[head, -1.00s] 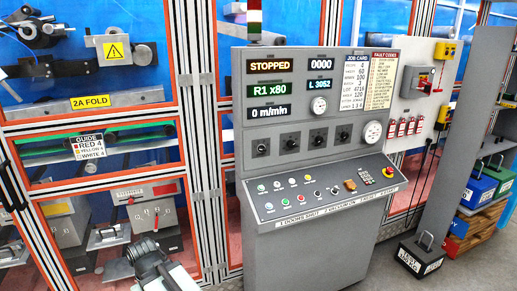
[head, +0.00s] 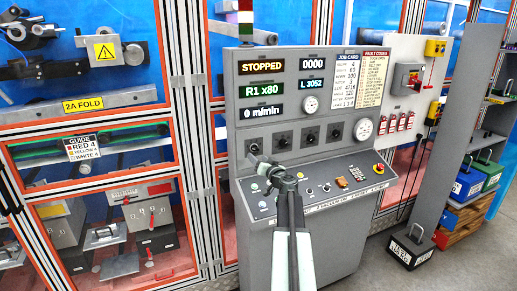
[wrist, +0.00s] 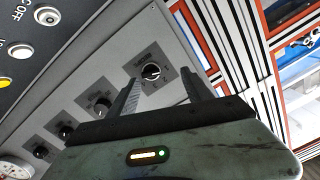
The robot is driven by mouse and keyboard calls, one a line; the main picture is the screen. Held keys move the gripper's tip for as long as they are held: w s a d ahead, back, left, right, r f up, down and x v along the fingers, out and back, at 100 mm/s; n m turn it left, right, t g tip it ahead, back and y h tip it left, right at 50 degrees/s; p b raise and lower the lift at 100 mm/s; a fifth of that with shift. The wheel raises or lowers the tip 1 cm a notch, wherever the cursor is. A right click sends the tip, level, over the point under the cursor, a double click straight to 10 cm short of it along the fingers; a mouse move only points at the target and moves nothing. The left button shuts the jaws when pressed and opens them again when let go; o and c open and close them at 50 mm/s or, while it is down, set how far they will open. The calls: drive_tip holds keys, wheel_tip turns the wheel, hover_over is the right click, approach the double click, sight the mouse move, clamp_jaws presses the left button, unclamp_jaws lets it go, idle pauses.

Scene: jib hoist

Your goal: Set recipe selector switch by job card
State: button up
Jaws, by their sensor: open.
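The grey console carries a row of several black selector knobs under its readouts. My open gripper (head: 259,163) is in front of the leftmost knob and partly covers it. In the wrist view my gripper (wrist: 160,77) has its fingers apart, with one selector knob (wrist: 151,71) appearing between the fingertips; I cannot tell whether they touch it. Its white pointer shows, but its label is too small to read. The job card (head: 346,83) is at the console's upper right, its small print hard to read. A green readout (head: 262,88) shows "R1 x80".
Other knobs (wrist: 103,105) run along the panel beside my gripper. Below them, the sloped button desk (head: 325,190) has a red emergency button (head: 379,169). A framed glass guard stands left of the console. A dark weight block (head: 411,248) sits on the floor at right.

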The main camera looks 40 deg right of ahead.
sight(256, 148)
drive_tip(key=shift+m+h, duration=0.3)
drive_tip(key=shift+h, duration=0.2)
drive_tip(key=w+d, duration=0.1)
drive_tip(key=w, duration=0.1)
drive_tip(key=w+d, duration=0.4)
drive_tip(key=shift+w+r, duration=0.1)
drive_tip(key=shift+r, duration=0.15)
clamp_jaws()
drive_tip(key=shift+d, duration=0.2)
drive_tip(key=shift+a, duration=0.15)
